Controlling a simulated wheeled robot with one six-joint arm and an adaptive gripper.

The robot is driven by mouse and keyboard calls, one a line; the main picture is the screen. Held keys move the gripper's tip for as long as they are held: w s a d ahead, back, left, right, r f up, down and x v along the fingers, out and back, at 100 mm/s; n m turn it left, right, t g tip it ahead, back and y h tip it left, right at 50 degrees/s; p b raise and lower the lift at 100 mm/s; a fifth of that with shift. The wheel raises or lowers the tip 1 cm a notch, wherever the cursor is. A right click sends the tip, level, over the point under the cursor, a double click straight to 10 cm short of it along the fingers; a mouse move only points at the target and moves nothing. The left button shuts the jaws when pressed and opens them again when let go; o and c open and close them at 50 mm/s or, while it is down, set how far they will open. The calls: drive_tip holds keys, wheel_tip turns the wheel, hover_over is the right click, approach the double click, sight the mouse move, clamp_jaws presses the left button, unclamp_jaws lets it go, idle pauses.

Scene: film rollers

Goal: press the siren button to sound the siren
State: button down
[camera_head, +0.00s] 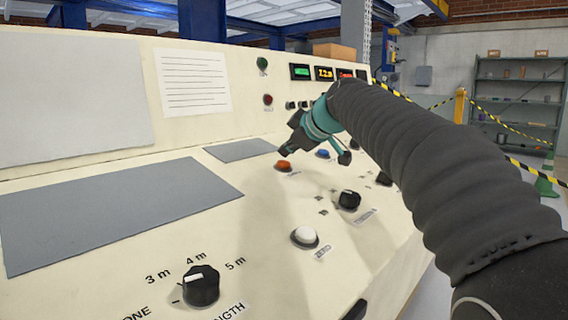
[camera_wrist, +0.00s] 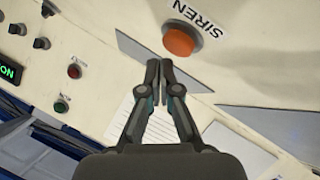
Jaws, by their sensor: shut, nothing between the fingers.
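The siren button is an orange round cap on the cream console. In the wrist view the siren button (camera_wrist: 180,41) sits near the top, beside the label "SIREN" (camera_wrist: 197,18). In the head view the siren button (camera_head: 284,165) lies just below the fingertips. My gripper (camera_wrist: 160,64) is shut and empty, and its tips appear just below and left of the button in the wrist view. In the head view my gripper (camera_head: 284,152) points down and left over the button. I cannot tell whether the tips touch it.
A blue button (camera_head: 323,154), a white button (camera_head: 305,236) and black knobs (camera_head: 348,200) are on the same console. A large knob (camera_head: 201,286) is at the front. Grey panels (camera_head: 120,205) lie flat to the left. The upright panel (camera_head: 215,113) rises behind.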

idle(0.3)
drive_tip(key=shift+a+f+b, duration=0.1)
drive_tip(key=shift+f+b, duration=0.35)
drive_tip(key=shift+w+a+f+b, duration=0.1)
drive_tip(key=shift+f+b, duration=0.3)
drive_tip(key=shift+f, duration=0.05)
idle(1.0)
drive_tip(key=shift+d+r+p, duration=0.2)
drive_tip(key=shift+r+p, duration=0.35)
drive_tip(key=shift+r, duration=0.35)
drive_tip(key=r+p, duration=0.2)
drive_tip(key=r, duration=0.1)
drive_tip(key=s+d+r+p, duration=0.1)
drive_tip(key=shift+r, duration=0.4)
idle(0.5)
